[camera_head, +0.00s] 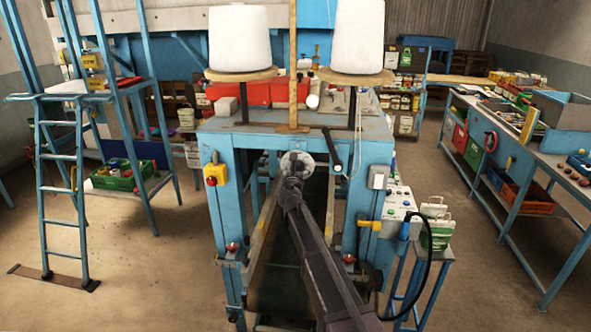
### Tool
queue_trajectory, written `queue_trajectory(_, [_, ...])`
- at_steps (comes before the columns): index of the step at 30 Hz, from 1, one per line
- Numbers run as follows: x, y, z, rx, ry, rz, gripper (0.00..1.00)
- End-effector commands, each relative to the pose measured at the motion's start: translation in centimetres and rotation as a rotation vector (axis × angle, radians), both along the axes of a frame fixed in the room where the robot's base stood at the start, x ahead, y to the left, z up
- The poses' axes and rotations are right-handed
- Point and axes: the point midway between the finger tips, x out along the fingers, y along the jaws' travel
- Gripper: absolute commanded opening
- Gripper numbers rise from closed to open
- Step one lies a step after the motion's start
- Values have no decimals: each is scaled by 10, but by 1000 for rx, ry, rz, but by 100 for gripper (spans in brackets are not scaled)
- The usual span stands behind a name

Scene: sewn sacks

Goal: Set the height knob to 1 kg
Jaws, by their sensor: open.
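A blue sack-sewing machine frame (222,205) stands in the middle. My arm reaches forward from the bottom of the picture, and my gripper (296,163) is at its far end, in the gap between the frame's front legs, below the grey top. I see it from behind; it is open, with nothing seen in it. No knob with a readable kg scale shows. A black-handled lever (332,150) hangs at the top's front edge, right of my gripper. Small red knobs sit low on the left leg (232,247) and right leg (348,258). Which part is the height knob I cannot tell.
A yellow switch box (214,174) is on the left leg. A blue ladder (62,185) stands left, a workbench (520,160) right.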

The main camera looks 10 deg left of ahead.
Motion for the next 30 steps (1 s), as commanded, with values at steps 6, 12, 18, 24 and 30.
queue_trajectory(6, [0, -1, 0, 0, 0, -1, 72])
queue_trajectory(12, [0, -1, 0, 0, 0, -1, 17])
queue_trajectory(18, [1, 1, 0, 2, 0, 0, 17])
queue_trajectory(24, [0, 0, 0, 31, -1, 1, 17])
queue_trajectory(30, [1, -1, 0, 113, -4, 1, 17])
